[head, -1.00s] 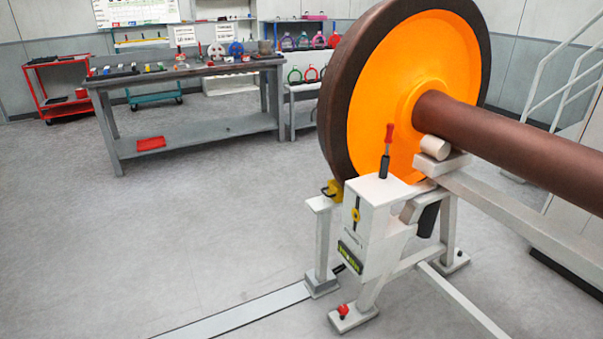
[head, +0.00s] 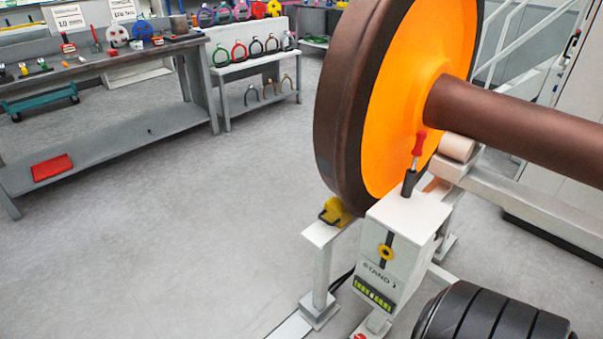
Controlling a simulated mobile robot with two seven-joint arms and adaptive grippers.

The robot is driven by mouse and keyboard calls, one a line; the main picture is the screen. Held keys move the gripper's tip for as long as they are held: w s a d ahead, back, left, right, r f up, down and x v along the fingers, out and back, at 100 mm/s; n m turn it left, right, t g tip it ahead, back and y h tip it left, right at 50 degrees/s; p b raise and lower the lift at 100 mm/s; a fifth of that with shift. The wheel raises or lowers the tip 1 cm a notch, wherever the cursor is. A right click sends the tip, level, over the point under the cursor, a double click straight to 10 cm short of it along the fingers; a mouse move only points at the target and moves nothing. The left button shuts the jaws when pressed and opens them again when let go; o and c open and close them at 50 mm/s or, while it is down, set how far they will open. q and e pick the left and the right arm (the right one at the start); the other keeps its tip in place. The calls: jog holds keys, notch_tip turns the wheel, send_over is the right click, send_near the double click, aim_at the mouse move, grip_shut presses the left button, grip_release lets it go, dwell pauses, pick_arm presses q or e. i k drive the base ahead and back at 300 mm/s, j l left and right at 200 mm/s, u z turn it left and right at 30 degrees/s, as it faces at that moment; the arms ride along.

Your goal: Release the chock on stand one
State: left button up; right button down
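The stand (head: 405,235) is a white box on legs at lower right of centre in the head view. Its front reads "STAND"; the number after it is hard to read. A lever with a red handle (head: 419,145) and black base rises from its top. The front has a yellow round knob (head: 386,252) in a dark slot and a green-lit panel (head: 373,293). A yellow chock (head: 334,213) with a dark loop sits on a white post beside the stand, close against the wheel's lower rim; contact is unclear.
A large brown-rimmed wheel (head: 350,110) with an orange face and brown axle (head: 520,125) stands above. A roller (head: 457,147) lies under the axle. A grey workbench (head: 120,135) and a rack of coloured rings (head: 255,65) are behind. The floor at left is clear.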

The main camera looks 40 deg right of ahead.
aim_at(334, 214)
jog(key=i+j+z, duration=0.1)
jog(key=i, duration=1.5)
jog(key=i+z, duration=0.3)
jog(key=z, duration=0.15)
jog(key=i+z, duration=0.3)
jog(key=z, duration=0.15)
jog(key=i+j+z, duration=0.25)
jog(key=z, duration=0.15)
jog(key=i+j+z, duration=0.2)
jog(key=z, duration=0.25)
jog(key=i+z, duration=0.15)
jog(key=z, duration=0.35)
jog(key=i+j+z, duration=0.1)
jog(key=z, duration=0.4)
jog(key=i+j+z, duration=0.1)
jog(key=z, duration=0.35)
jog(key=j+z, duration=0.25)
jog(key=z, duration=0.25)
jog(key=i+j+z, duration=0.2)
jog(key=z, duration=0.3)
jog(key=i+j+z, duration=0.15)
jog(key=j+z, duration=0.35)
